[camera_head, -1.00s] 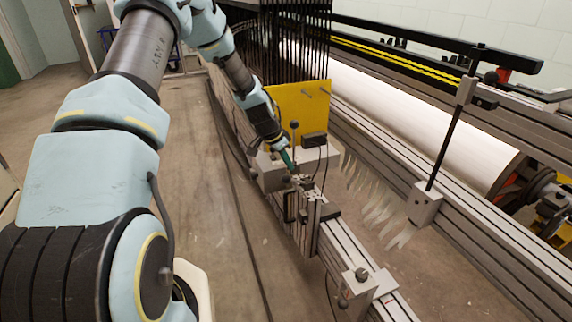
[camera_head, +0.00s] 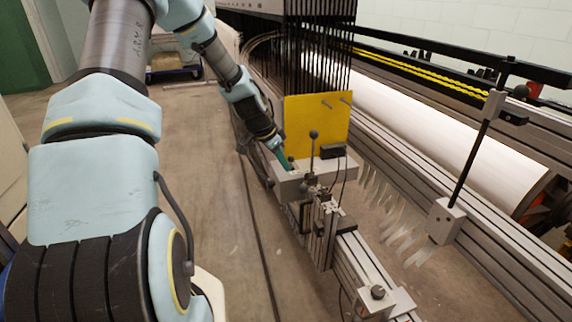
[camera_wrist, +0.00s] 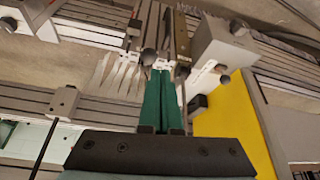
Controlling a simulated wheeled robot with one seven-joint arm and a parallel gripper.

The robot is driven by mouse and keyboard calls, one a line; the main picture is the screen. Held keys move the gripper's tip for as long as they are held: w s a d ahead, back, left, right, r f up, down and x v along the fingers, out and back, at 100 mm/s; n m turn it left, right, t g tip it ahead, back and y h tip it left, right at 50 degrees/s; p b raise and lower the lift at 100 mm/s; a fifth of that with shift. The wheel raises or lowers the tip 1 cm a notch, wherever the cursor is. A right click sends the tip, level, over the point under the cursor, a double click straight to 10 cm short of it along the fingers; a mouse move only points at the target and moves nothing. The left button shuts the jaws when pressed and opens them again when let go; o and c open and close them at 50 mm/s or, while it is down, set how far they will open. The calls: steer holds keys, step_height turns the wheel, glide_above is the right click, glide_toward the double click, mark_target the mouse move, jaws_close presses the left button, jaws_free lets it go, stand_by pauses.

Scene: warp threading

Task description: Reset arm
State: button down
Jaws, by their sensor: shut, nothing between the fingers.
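My gripper (camera_head: 285,162) is at the end of my arm, just left of the yellow plate and close to the grey block of the threading unit in the head view. Its green fingers (camera_wrist: 163,100) lie side by side in the wrist view, closed with nothing between them. In the wrist view their tips point at the metal clamp mechanism (camera_wrist: 150,58) on the rail. That mechanism also shows in the head view (camera_head: 318,225), below and right of my gripper. I cannot tell whether the tips touch anything.
A yellow plate (camera_head: 316,122) stands behind the grey block (camera_head: 318,180). Black warp threads (camera_head: 322,50) hang above it. White hooked strips (camera_head: 392,215) and a black rod on a block (camera_head: 445,220) lie right. A white roller (camera_head: 440,130) runs behind. Open floor (camera_head: 205,190) lies left of the rail.

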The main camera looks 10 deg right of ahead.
steer(key=shift+r, duration=0.1)
steer(key=s+a+r+n+y+p, duration=0.4)
steer(key=s+a+r+n+p, duration=0.4)
steer(key=s+a+r+n, duration=0.5)
steer(key=s+a+r, duration=0.6)
steer(key=a+r, duration=0.1)
steer(key=a, duration=0.3)
steer(key=shift+s+r+n+y, duration=0.15)
steer(key=shift+n+y, duration=0.15)
steer(key=shift+n, duration=0.1)
